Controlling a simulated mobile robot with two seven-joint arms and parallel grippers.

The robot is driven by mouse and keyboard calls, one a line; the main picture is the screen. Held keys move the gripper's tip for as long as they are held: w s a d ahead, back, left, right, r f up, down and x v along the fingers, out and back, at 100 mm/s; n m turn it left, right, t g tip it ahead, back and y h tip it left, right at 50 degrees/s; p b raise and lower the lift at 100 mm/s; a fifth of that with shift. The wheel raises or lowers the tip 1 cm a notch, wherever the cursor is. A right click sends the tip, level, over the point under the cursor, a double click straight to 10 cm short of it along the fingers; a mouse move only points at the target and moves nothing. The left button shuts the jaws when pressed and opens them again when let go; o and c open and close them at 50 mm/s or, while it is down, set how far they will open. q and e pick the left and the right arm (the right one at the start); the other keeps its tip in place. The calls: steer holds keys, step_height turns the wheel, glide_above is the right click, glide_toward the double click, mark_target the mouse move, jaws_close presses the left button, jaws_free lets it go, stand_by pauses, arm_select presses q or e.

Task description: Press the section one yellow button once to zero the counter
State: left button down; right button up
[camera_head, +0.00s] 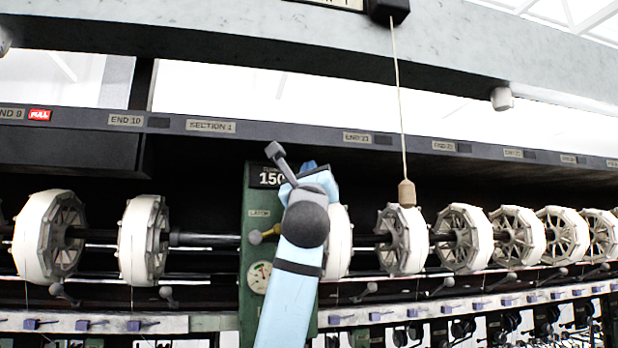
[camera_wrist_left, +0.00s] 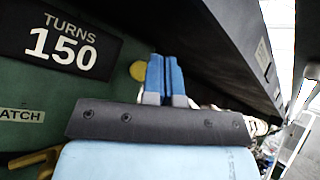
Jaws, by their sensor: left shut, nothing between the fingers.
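The counter plate (camera_wrist_left: 60,42) reads TURNS 150 on the green housing. In the head view the counter (camera_head: 268,178) is partly covered by my left arm. The yellow button (camera_wrist_left: 137,70) is a small round disc right of the counter in the left wrist view, just left of my left gripper's fingers. It is hidden behind my arm in the head view. My left gripper (camera_wrist_left: 165,75) is shut and empty, its blue fingers together. In the head view the left gripper (camera_head: 308,168) is up by the counter. I cannot tell whether it touches the button. My right gripper is not in view.
A SECTION 1 label (camera_head: 211,126) is on the dark rail above. White reels (camera_head: 142,240) line the shaft on both sides of the green housing (camera_head: 252,210). A cord with a wooden pull (camera_head: 406,193) hangs to the right.

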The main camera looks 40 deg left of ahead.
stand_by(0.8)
arm_select(q)
steer(key=shift+w+a, duration=0.3)
steer(key=shift+a, duration=0.05)
steer(key=shift+w+a+p, duration=0.3)
steer(key=shift+a+p, duration=0.05)
steer(key=shift+p, duration=0.15)
stand_by(0.6)
steer(key=shift+s+d, duration=0.1)
steer(key=shift+d, duration=0.05)
steer(key=shift+s+d, duration=0.5)
steer(key=shift+d, duration=0.05)
stand_by(0.4)
steer(key=s+d, duration=0.3)
steer(key=shift+s+d, duration=0.1)
steer(key=shift+d, duration=0.3)
stand_by(0.7)
